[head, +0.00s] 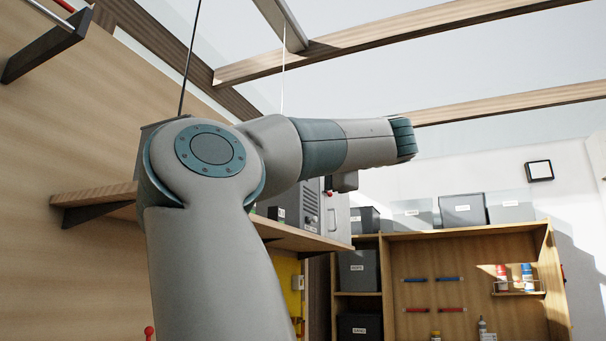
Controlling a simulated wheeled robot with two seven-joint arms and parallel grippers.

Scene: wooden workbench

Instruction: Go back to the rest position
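One of my arms rises from the bottom left of the head view, a grey arm (205,265) with a teal-ringed joint. From that joint a grey and teal link reaches right, and its far end is a ridged teal part. I make out no gripper fingers on it. Neither my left gripper nor my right gripper shows in this view. No object is seen held.
A wooden wall shelf (95,195) stands behind the arm at left, with a grey metal cabinet (335,210) on its right part. A wooden rack (470,265) with grey bins (463,210), bottles (527,277) and tools fills the right. Ceiling beams (400,35) cross above.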

